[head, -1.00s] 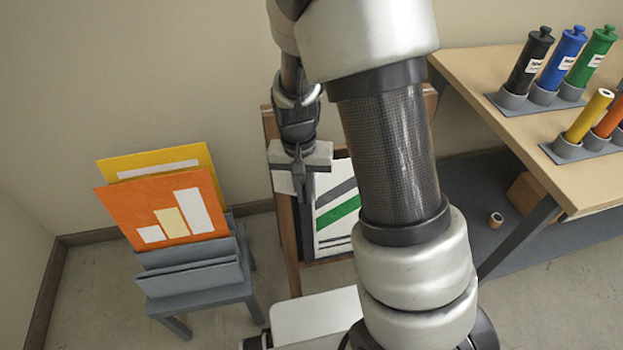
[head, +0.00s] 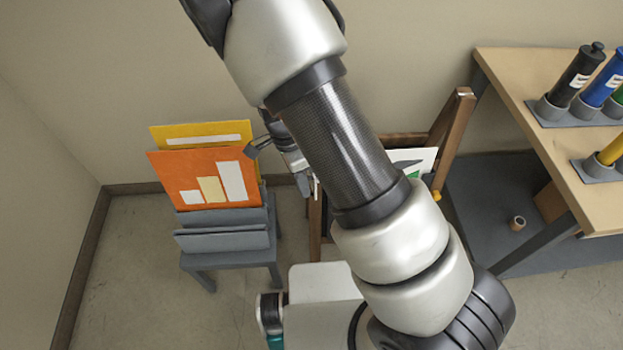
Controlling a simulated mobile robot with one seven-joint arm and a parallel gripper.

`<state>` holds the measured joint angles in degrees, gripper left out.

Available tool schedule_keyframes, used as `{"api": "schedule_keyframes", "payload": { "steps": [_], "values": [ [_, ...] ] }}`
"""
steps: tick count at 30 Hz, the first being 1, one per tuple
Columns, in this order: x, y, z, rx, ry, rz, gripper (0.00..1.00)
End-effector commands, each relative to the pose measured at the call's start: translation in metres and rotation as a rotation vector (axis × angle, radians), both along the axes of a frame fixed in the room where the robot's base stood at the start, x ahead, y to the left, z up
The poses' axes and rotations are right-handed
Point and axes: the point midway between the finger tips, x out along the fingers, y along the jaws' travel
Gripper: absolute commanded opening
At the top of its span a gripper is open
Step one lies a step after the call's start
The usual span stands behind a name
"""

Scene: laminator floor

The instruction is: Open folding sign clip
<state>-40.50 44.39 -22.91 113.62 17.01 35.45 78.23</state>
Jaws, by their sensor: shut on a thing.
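The folding sign is a brown wooden frame (head: 452,140) holding a white poster (head: 418,158) with green and dark stripes. My arm covers most of its middle. A small yellow piece (head: 436,196) shows at its right edge, too small to identify. My gripper (head: 306,188) is at the sign's left edge, partly behind my own arm. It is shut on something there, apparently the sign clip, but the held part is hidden. A thin white strip shows beside the fingers.
An orange chart board (head: 202,178) and a yellow board (head: 200,135) stand in a grey rack (head: 222,240) close to the left. A wooden table (head: 545,85) with coloured tubes stands at right. A small roll (head: 518,223) lies beneath it. Front-left floor is clear.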

Motion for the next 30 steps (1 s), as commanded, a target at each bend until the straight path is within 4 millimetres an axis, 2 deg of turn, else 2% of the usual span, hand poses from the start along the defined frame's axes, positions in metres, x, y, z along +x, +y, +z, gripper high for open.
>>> {"api": "schedule_keyframes", "payload": {
  "steps": [9,26,27,29,30],
  "values": [
    [0.007,0.013,0.001,-0.002,-0.005,-0.018,0.0],
    [0.009,0.016,0.0,0.0,-0.008,-0.017,0.0],
    [0.009,0.015,0.0,0.0,-0.008,-0.017,0.15],
    [0.009,0.015,0.0,0.0,-0.008,-0.018,0.25],
    [0.009,0.015,0.0,-0.001,-0.007,-0.018,0.26]
  ]
}}
